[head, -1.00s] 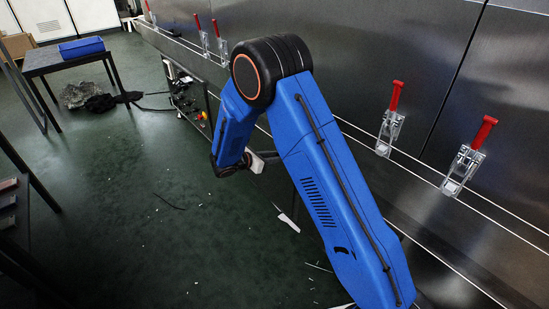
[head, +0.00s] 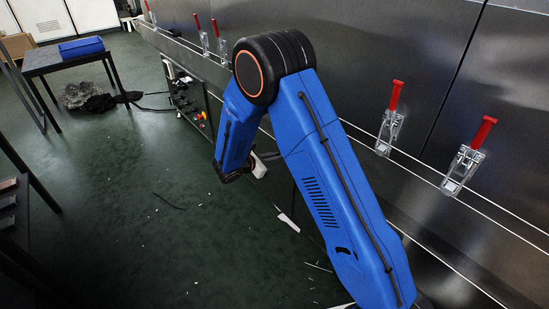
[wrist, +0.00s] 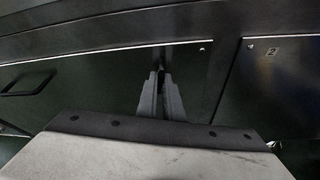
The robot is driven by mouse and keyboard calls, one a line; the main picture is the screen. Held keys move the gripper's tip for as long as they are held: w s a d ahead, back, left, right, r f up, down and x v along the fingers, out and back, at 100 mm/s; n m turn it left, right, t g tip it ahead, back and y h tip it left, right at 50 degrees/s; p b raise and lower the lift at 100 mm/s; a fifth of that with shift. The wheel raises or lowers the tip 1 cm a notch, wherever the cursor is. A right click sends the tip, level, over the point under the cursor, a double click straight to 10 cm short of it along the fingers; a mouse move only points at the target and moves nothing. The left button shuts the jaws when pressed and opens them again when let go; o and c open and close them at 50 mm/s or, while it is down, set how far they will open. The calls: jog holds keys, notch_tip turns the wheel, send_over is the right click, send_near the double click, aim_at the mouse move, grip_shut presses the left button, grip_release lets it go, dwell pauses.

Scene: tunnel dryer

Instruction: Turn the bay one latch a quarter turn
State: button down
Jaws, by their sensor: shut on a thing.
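In the wrist view, my gripper (wrist: 161,80) points at a dark metal panel (wrist: 100,85), left of the panel marked 2 (wrist: 285,90). Its two grey fingers are shut on a small dark piece between their tips, taken as the bay one latch. The fingers hide nearly all of the latch, so its angle cannot be told. In the head view, my blue arm bends down from its black elbow, and the gripper end is hidden behind the arm.
Red-handled clamps (head: 395,98) line the steel dryer wall (head: 350,50) in the head view. A dark table (head: 75,58) with a blue case (head: 82,47) stands at the upper left. A black bar handle (wrist: 28,82) is on the panel's left. Green floor (head: 110,210) is open, with scattered scraps.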

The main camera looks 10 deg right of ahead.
jog(key=shift+s+d+f+m+t, duration=0.1)
jog(key=shift+s+f+m+t, duration=0.1)
jog(key=shift+m+t, duration=1.3)
jog(key=shift+s+d+f+m+t, duration=0.15)
jog(key=shift+m+t, duration=0.4)
jog(key=shift+m, duration=1.75)
jog(key=shift+s+a+f+m+t, duration=0.1)
jog(key=shift+f+m+t, duration=0.15)
jog(key=shift+m+t, duration=1.25)
jog(key=shift+d+m+g, duration=0.1)
jog(key=shift+m+g, duration=0.35)
jog(key=shift+m, duration=0.05)
jog(key=c, duration=1.9)
grip_release()
jog(key=v, duration=1.7)
jog(key=shift+f, duration=0.2)
